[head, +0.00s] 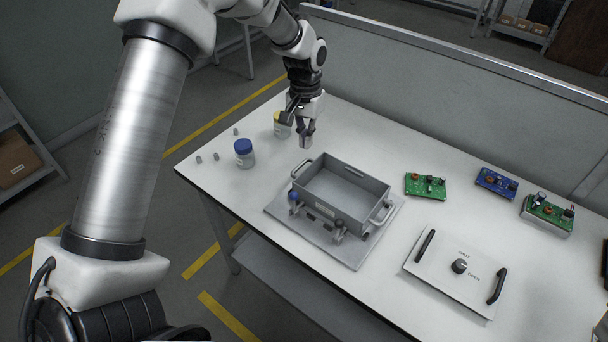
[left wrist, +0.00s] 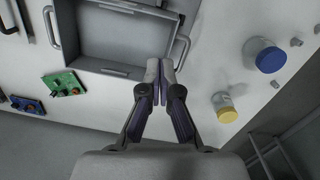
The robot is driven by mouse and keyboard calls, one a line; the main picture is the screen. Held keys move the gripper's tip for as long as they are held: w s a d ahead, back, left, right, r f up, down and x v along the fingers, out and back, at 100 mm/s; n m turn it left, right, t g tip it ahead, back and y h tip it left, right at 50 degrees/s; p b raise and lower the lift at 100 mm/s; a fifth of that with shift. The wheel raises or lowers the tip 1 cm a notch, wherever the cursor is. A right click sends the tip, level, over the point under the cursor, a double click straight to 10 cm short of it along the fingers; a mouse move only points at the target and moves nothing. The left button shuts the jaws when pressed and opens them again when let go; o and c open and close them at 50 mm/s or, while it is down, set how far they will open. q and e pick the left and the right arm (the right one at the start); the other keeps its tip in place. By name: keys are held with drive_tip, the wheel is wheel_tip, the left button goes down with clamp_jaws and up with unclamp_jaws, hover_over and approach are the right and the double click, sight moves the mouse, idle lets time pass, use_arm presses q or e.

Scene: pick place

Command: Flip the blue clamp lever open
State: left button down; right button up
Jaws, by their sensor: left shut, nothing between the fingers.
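The blue clamp lever (head: 294,196) is a small blue-tipped part at the left end of the front side of a grey open box (head: 345,192). The box has a handle at each end and sits on a grey base plate (head: 283,218). A second clamp with a dark tip (head: 338,227) is on the same side, further right. My left gripper (head: 307,145) is shut and empty above the table, behind the box's back left corner and well apart from the blue lever. In the left wrist view its fingertips (left wrist: 160,66) are together beside the box's handle; the blue lever is not seen there.
A blue-lidded jar (head: 244,154) and a yellow-lidded jar (head: 281,126) stand left of the box. Circuit boards (head: 426,185) lie behind right. A white panel with a knob and black handles (head: 440,280) lies at front right. Table between jars and box is clear.

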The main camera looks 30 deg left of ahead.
use_arm(q)
drive_tip(key=s+f+p, duration=0.1)
drive_tip(key=f, duration=0.2)
drive_tip(key=s+f+p, duration=0.1)
drive_tip(key=s+f, duration=0.1)
drive_tip(key=f, duration=0.2)
drive_tip(key=s+d+f+p, duration=0.1)
drive_tip(key=s+f+p, duration=0.1)
drive_tip(key=f, duration=0.1)
drive_tip(key=shift+f, duration=0.25)
drive_tip(key=shift+w+f, duration=0.1)
drive_tip(key=shift+w, duration=0.1)
